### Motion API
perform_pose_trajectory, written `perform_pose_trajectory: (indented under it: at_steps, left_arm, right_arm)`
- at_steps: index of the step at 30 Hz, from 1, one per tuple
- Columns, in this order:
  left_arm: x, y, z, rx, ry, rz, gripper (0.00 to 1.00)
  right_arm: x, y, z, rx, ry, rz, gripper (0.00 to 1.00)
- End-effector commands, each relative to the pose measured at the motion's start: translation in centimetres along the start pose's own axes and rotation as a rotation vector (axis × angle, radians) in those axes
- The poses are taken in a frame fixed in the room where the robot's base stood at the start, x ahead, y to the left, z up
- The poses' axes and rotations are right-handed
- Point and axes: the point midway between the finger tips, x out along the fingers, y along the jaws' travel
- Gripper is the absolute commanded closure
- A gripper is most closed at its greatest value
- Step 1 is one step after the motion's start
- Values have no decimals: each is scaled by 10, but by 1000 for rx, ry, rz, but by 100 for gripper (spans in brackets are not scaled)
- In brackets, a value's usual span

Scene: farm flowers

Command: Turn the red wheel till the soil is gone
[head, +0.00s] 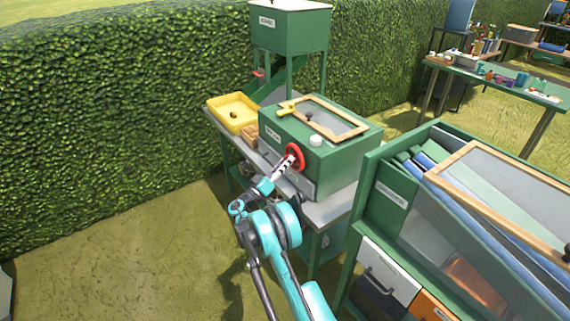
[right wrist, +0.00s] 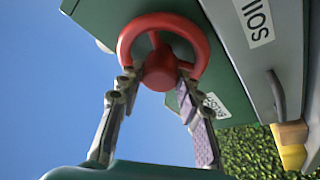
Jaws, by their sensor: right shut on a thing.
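The red wheel (head: 295,156) is a ring with a thick hub on the front of a green box (head: 340,160). In the right wrist view the red wheel (right wrist: 160,28) fills the upper middle, and a label reading "SOIL" (right wrist: 255,22) is beside it. My right gripper (head: 286,166) is at the wheel. Its two fingers (right wrist: 158,88) sit on either side of the hub, at the near part of the ring, and are shut on the wheel. No soil can be made out; the inside of the box is hidden. My left gripper is not in view.
A yellow tray (head: 222,106) with a small brown thing stands left of the box. A tall green hopper (head: 290,32) is behind. A large green cabinet (head: 385,190) stands close on the right. A hedge runs behind; the grass at left is free.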

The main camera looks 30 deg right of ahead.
Motion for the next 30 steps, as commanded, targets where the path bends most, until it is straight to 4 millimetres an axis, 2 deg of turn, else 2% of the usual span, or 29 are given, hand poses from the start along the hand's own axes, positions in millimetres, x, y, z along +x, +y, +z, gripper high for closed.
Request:
perform_pose_trajectory:
  at_steps: [19, 20, 22, 30]
  left_arm:
    - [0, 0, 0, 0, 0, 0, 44]
    - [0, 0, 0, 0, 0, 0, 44]
    - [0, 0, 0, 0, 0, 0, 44]
    - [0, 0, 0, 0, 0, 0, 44]
  right_arm:
    - [0, 0, 1, 52, -5, 21, 94]
    - [0, 0, 1, 52, -5, 20, 63]
    - [0, 0, 1, 51, -4, 21, 44]
    - [0, 0, 0, 51, -3, 20, 44]
